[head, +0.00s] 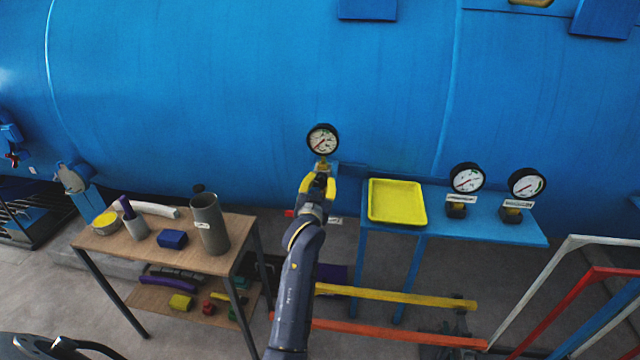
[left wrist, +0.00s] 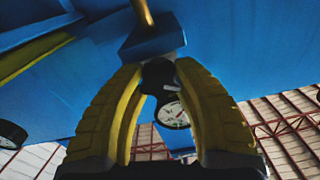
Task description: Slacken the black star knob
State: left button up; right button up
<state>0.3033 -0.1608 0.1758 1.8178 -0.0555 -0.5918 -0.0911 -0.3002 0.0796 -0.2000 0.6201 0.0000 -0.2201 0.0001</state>
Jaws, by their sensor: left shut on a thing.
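My left gripper (head: 318,183) reaches up to the front of the blue vessel, just below a round pressure gauge (head: 323,140) on a brass fitting (head: 321,166). In the left wrist view the yellow-padded fingers of the left gripper (left wrist: 160,76) are shut on the black star knob (left wrist: 157,74), which sits between their tips under a blue block (left wrist: 152,38). In the head view the knob is largely hidden by the gripper, and its turn position cannot be told. My right gripper is not in view.
A wooden cart (head: 150,252) with a grey cylinder (head: 209,222) and a blue box (head: 172,239) stands left of my arm. To the right, a blue table (head: 480,228) carries a yellow tray (head: 397,201) and two gauges. Yellow and red rails lie low at right.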

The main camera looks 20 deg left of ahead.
pick_arm(q)
jog(key=shift+a+f, duration=0.1)
jog(key=shift+f, duration=0.1)
jog(key=o, duration=1.3)
jog(key=shift+r, duration=0.1)
jog(key=shift+r, duration=5)
